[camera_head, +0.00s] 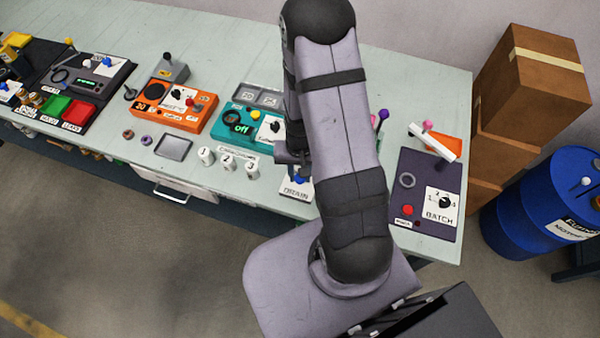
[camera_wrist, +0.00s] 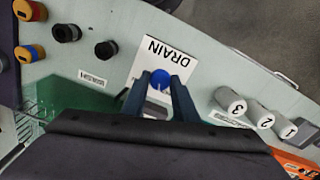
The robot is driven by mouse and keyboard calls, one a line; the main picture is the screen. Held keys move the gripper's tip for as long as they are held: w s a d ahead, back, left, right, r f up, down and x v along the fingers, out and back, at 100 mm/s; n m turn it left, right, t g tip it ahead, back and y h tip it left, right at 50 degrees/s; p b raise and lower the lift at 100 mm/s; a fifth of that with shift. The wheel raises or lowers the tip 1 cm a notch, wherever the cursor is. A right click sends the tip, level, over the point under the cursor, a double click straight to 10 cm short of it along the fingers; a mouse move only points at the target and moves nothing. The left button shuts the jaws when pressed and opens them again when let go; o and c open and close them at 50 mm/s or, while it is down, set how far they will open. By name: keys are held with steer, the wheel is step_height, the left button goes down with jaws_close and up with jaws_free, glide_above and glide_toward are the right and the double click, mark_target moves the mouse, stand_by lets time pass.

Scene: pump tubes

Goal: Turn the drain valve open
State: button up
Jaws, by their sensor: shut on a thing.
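The drain valve shows as a blue knob (camera_wrist: 160,78) on a white plate marked DRAIN (camera_wrist: 152,48) in the wrist view. My gripper (camera_wrist: 159,86) is shut on the blue knob, with one dark finger on each side of it. The lower part of the valve is hidden between the fingers. In the head view, part of the DRAIN plate (camera_head: 296,191) shows at the bench's front edge, beside my arm. My arm hides much of the area around it.
White cylinders numbered 1, 2 and 3 (camera_head: 228,162) stand close to the left of the plate. Behind them is a teal panel (camera_head: 246,116). A dark BATCH panel (camera_head: 425,195) lies to the right of my arm. Dark knobs (camera_wrist: 66,33) stand near the plate in the wrist view.

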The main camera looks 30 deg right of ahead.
steer(key=m, duration=1.2)
steer(key=shift+m, duration=0.3)
stand_by(0.3)
steer(key=o, duration=1.1)
steer(key=shift+c, duration=0.2)
steer(key=shift+r, duration=0.15)
steer(key=shift+r+b, duration=0.7)
steer(key=shift+r, duration=2.9)
